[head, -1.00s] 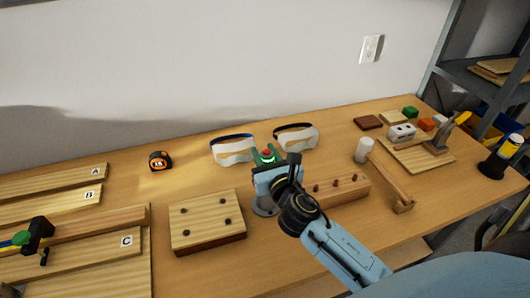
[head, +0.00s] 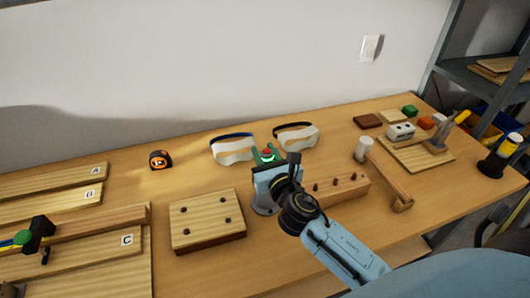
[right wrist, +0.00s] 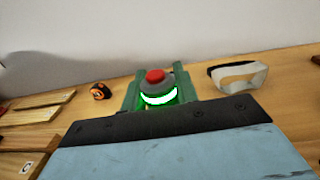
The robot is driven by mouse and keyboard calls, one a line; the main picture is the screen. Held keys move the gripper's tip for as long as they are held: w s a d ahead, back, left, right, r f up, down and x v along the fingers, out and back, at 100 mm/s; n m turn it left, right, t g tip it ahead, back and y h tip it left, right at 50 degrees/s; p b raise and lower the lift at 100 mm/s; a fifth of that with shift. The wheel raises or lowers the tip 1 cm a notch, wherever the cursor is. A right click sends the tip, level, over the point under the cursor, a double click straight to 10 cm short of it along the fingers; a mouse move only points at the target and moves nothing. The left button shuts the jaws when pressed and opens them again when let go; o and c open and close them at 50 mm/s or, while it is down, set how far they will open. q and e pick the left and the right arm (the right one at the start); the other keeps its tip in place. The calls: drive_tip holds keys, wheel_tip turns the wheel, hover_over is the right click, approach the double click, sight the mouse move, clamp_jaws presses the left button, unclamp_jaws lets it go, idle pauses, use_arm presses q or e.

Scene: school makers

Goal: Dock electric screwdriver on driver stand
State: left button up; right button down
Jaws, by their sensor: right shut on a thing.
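The electric screwdriver (right wrist: 157,82) shows its grey upper end with a red top and a glowing green ring in the right wrist view. In the head view its red top (head: 267,152) shows just beyond my light-blue right gripper. My right gripper (head: 266,158) is shut on the screwdriver, with green fingers on both sides of it. A grey rounded piece, apparently the driver stand (head: 263,207), shows below the gripper. The screwdriver's lower part and most of the stand are hidden, so I cannot tell how the tool sits in it. My left gripper is out of view.
A board with dark holes (head: 207,226) is left of the gripper, and a pegged wooden block (head: 340,190) is right. Two pairs of goggles (head: 233,150) (head: 297,137) lie behind. A tape measure (head: 159,160) is farther left. A mallet (head: 385,176) lies right.

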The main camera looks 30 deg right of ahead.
drive_tip(key=shift+f+b, duration=0.5)
drive_tip(key=shift+f, duration=0.1)
drive_tip(key=c, duration=1.3)
unclamp_jaws()
drive_tip(key=shift+c, duration=0.2)
drive_tip(key=s+a, duration=0.2)
drive_tip(key=s, duration=0.9)
drive_tip(key=shift+b, duration=0.3)
